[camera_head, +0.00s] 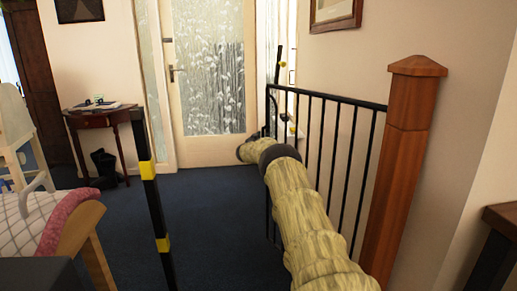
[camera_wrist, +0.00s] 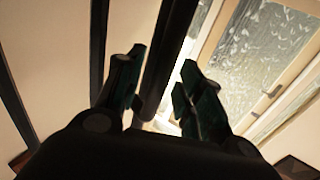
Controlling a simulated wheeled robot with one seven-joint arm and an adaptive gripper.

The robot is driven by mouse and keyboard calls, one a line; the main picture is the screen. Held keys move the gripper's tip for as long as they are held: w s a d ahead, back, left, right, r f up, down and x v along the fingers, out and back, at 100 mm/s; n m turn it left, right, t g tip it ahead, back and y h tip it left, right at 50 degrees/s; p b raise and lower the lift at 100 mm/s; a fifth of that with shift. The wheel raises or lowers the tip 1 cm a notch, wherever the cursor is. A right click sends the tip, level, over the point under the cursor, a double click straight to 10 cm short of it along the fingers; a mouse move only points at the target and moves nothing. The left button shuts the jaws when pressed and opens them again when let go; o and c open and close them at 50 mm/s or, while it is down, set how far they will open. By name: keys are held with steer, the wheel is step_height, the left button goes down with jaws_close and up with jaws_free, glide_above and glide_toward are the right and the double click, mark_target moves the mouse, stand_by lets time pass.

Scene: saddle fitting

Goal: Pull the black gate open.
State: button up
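The black gate (camera_head: 340,145) with upright bars stands on the right in the head view, between a brown wooden post (camera_head: 405,130) and the area by the glass door. It appears to reach my arm near its far end. My arm crosses in front of its lower part, and my fingers are hidden in the head view. In the wrist view my gripper (camera_wrist: 160,95) is open. A dark bar (camera_wrist: 170,45), apparently of the gate, runs between the two fingers, with a gap visible on the right. Whether it touches the left finger is unclear.
A black and yellow pole (camera_head: 150,185) stands at left centre. The glass door (camera_head: 207,75) is behind. The blue carpet (camera_head: 210,210) is clear in the middle.

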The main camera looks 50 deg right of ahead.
steer(key=v, duration=1.1)
steer(key=shift+f, duration=0.2)
steer(key=shift+s+a, duration=0.1)
steer(key=shift+s, duration=0.05)
